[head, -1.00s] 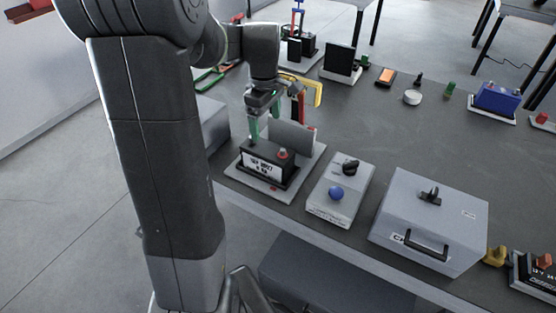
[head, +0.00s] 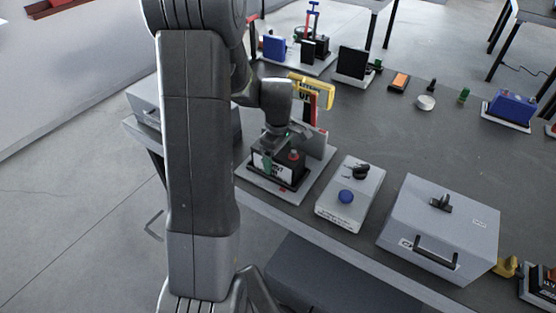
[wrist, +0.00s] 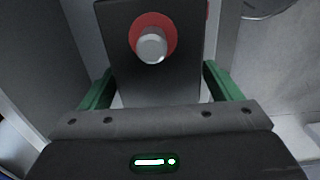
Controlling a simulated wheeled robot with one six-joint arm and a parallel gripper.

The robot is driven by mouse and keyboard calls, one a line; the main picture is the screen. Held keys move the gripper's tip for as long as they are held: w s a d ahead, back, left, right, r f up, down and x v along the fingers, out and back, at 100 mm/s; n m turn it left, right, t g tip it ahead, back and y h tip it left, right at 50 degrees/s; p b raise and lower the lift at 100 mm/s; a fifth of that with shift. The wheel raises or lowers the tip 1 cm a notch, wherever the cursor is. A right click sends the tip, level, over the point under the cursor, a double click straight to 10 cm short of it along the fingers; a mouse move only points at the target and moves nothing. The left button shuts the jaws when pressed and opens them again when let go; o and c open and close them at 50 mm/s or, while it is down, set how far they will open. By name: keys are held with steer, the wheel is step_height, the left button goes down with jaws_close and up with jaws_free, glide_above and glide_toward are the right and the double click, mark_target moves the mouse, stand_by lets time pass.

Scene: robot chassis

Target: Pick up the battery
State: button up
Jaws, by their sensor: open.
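The black battery (head: 289,173) with a white label and a red terminal sits upright on a grey tray (head: 294,195) near the table's front edge. In the wrist view the battery (wrist: 155,85) shows its black top and a red ring with a grey post. My gripper (head: 275,158) is over the battery, pointing down. One green finger shows beside the battery's left part in the head view. In the wrist view my gripper (wrist: 158,70) is open, with its green fingers on both sides of the battery. I cannot tell whether they touch it. The battery's lower sides are hidden there.
A grey upright plate (head: 314,143) stands close behind the battery. A box with a blue knob (head: 346,197) and a large grey case (head: 440,225) stand to the right. A yellow-handled thing (head: 315,90) is behind.

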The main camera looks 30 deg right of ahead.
jaws_close()
steer(key=shift+r, duration=0.15)
stand_by(0.4)
